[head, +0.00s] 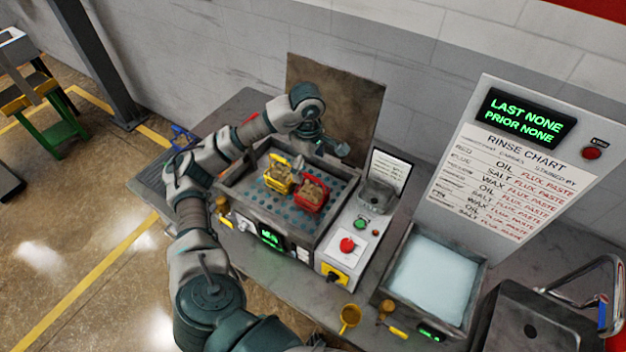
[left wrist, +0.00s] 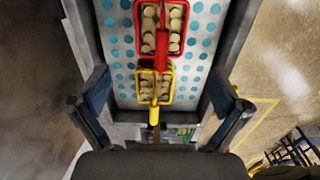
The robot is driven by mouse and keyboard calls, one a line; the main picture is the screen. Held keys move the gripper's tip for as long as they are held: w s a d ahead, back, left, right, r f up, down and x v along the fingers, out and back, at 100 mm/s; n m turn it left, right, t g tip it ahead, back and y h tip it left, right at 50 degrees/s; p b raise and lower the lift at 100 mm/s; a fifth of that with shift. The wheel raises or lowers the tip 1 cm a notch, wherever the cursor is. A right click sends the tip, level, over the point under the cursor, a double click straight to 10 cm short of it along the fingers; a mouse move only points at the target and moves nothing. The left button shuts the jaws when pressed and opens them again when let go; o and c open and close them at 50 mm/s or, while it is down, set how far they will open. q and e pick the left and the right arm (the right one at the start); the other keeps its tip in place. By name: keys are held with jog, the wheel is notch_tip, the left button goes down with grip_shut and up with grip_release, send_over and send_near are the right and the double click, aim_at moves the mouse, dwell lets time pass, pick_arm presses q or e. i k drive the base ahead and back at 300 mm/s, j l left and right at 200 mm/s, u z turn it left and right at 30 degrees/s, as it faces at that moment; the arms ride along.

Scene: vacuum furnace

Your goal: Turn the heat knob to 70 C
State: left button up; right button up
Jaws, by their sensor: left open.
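My left arm reaches over the furnace tank, and its gripper (head: 334,148) hangs above the tank's back right, apart from the controls. In the left wrist view its two fingers (left wrist: 163,108) are spread with nothing gripped. A front panel (head: 285,245) carries a small green-lit display (head: 270,238), too small to read. I cannot tell which control is the heat knob, or its setting. A yellow basket (head: 279,178) and a red basket (head: 312,195) stand in the tank; the wrist view shows pale round pieces in both. My right gripper is out of view.
A red button (head: 347,245) and a yellow switch plate (head: 336,276) are on the box right of the tank. A bath of pale liquid (head: 435,274) and a sink (head: 535,325) lie farther right. A rinse chart board (head: 505,165) stands behind. A brown plate (head: 345,95) rises behind the tank.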

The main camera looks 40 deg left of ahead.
aim_at(346, 245)
jog(key=k, duration=1.5)
